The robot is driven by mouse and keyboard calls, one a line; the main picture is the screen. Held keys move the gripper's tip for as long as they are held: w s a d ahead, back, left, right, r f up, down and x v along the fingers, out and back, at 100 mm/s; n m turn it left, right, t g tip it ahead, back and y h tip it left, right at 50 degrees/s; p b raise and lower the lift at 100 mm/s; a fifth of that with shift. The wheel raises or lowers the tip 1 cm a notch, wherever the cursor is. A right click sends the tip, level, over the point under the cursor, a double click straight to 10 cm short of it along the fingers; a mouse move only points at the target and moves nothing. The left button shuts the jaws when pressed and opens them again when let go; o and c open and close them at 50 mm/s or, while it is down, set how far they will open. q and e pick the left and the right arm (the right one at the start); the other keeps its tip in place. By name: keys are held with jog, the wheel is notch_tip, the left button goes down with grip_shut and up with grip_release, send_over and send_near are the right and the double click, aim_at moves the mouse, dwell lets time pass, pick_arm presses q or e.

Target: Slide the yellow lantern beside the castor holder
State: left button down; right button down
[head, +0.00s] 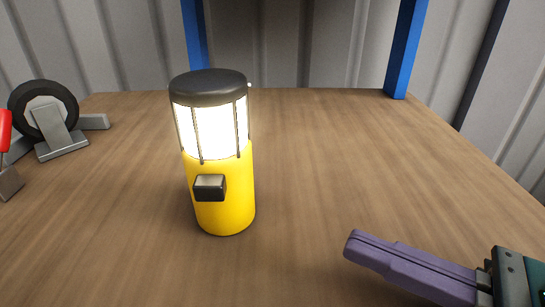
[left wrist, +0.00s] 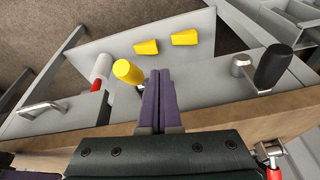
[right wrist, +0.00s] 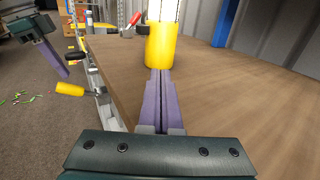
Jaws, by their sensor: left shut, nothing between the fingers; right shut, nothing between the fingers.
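The yellow lantern (head: 225,190) stands upright on the wooden tabletop, with a black cap and a lit white middle. The castor holder (head: 60,145), a grey bracket with a black wheel, is at the far left, with bare wood between them. The lantern also shows in the right wrist view (right wrist: 162,46), straight beyond the fingertips. My right gripper (head: 352,242) is shut and empty, right of the lantern and nearer, apart from it in the head view. My left gripper (left wrist: 159,74) is shut and empty, off the table's side in the right wrist view (right wrist: 62,70).
A red-handled clamp (head: 5,135) is cut off at the left edge. The wooden tabletop (head: 340,160) is clear right of and behind the lantern. Blue posts (head: 407,48) and corrugated walls stand behind. Grey panels with yellow handles (left wrist: 146,47) show in the left wrist view.

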aim_at(248, 198)
jog(key=x, duration=1)
jog(key=shift+a, duration=0.1)
pick_arm(q)
jog(key=shift+r, duration=0.3)
